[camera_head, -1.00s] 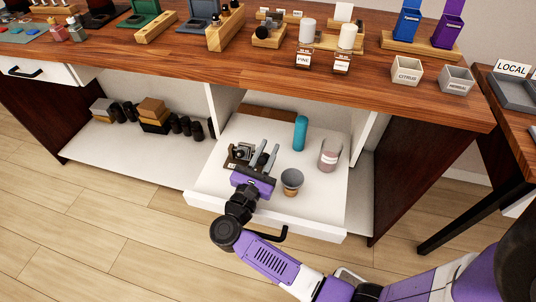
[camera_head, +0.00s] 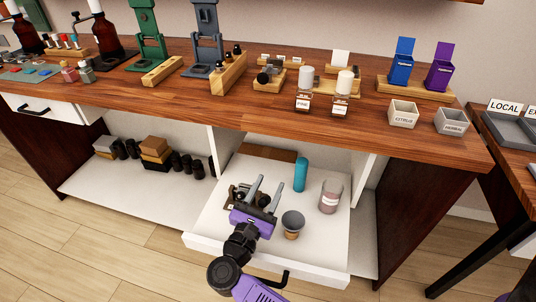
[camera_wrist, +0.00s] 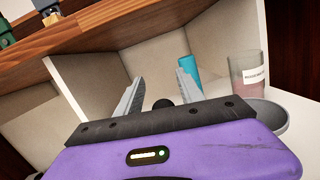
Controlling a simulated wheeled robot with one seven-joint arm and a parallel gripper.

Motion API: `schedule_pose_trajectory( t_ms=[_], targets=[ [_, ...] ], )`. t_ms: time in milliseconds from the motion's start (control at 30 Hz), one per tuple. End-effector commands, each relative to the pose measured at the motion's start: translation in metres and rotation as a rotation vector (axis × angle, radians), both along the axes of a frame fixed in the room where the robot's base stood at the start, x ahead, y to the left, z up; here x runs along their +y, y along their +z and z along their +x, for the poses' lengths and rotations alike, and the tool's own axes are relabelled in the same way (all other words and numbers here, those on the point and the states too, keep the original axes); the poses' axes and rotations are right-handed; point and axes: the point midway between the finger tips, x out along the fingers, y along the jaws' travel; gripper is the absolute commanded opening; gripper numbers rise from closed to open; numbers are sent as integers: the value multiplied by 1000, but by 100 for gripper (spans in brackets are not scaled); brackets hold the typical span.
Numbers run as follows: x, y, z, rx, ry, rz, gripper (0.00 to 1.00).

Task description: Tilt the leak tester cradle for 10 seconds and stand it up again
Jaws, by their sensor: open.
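A small dark device with metal parts on a brown base (camera_head: 236,192), which looks like the leak tester cradle, sits in the pulled-out white drawer (camera_head: 215,229) and is partly hidden by my gripper. My gripper (camera_head: 272,179) is open, low over the drawer, with its two grey fingers pointing away toward the back. In the wrist view a dark round knob (camera_wrist: 163,103) shows between the fingers, apart from both; I cannot tell its depth. Nothing is visibly held. I cannot tell whether the device is upright or tilted.
To the right in the drawer are a grey-and-tan cup (camera_head: 292,222), a teal cylinder (camera_head: 300,174) and a pinkish labelled jar (camera_head: 330,197). The wooden counter (camera_head: 330,112) overhangs the drawer's back. The drawer's front right is clear.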

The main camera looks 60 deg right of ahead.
Motion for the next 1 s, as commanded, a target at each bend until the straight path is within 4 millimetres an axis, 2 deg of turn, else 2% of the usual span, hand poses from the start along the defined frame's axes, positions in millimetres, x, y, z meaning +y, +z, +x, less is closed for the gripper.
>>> schedule_pose_trajectory(
  t_ms=[100,600,800,1000],
  targets=[
    [0,28,0,-5,1,0,45],
    [1,139,0,-6,3,0,45],
    [1,168,0,-3,2,0,45],
    [1,179,0,-1,1,1,45]
  ],
)
